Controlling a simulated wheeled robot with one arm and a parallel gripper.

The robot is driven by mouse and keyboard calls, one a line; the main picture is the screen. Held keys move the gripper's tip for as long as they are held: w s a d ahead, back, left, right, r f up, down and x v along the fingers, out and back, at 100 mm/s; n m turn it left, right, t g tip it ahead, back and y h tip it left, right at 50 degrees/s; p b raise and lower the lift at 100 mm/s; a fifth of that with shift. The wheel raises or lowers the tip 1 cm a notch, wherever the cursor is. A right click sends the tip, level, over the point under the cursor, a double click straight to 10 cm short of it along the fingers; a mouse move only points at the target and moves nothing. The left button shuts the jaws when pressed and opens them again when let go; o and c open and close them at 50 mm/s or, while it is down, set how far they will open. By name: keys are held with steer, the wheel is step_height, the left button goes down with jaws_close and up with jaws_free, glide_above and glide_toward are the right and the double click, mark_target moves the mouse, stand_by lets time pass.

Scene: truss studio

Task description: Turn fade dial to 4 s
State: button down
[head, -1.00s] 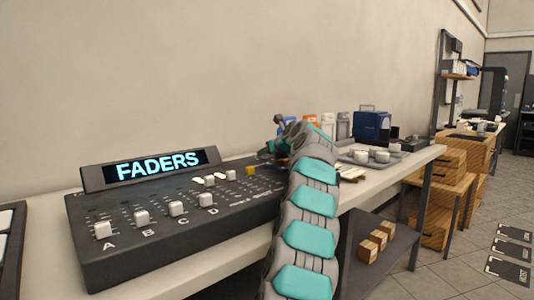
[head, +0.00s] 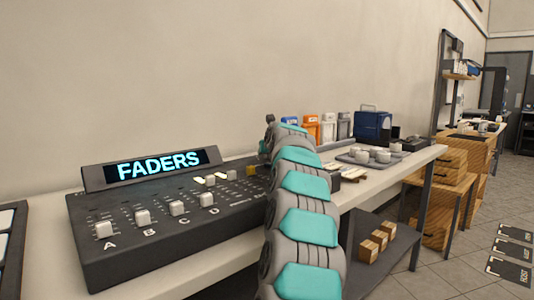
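A dark fader console (head: 150,246) stands on the white table, its raised display (head: 158,165) reading FADERS. White fader caps sit above the letters A (head: 104,229), B, C and D. Smaller pale caps and a yellowish cap (head: 250,171) sit farther back. No fade dial can be made out; the console's right part is hidden behind my arm. My arm reaches over that right end. My gripper lies at its far end, mostly hidden by the arm, so its fingers cannot be read.
Right of my arm on the white table (head: 408,160) are orange and grey containers, a blue box (head: 372,126) and a tray (head: 366,160) with white cups. Wooden blocks (head: 373,245) sit on the shelf below.

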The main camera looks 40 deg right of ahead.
steer(key=shift+c, duration=2.3)
jaws_free()
steer(key=shift+s, duration=0.1)
steer(key=b+v, duration=0.1)
steer(key=v, duration=0.5)
steer(key=shift+s+r, duration=0.2)
steer(key=shift+s, duration=0.05)
steer(key=shift+s+a+r, duration=0.2)
steer(key=shift+s+a, duration=0.15)
steer(key=shift+s, duration=0.1)
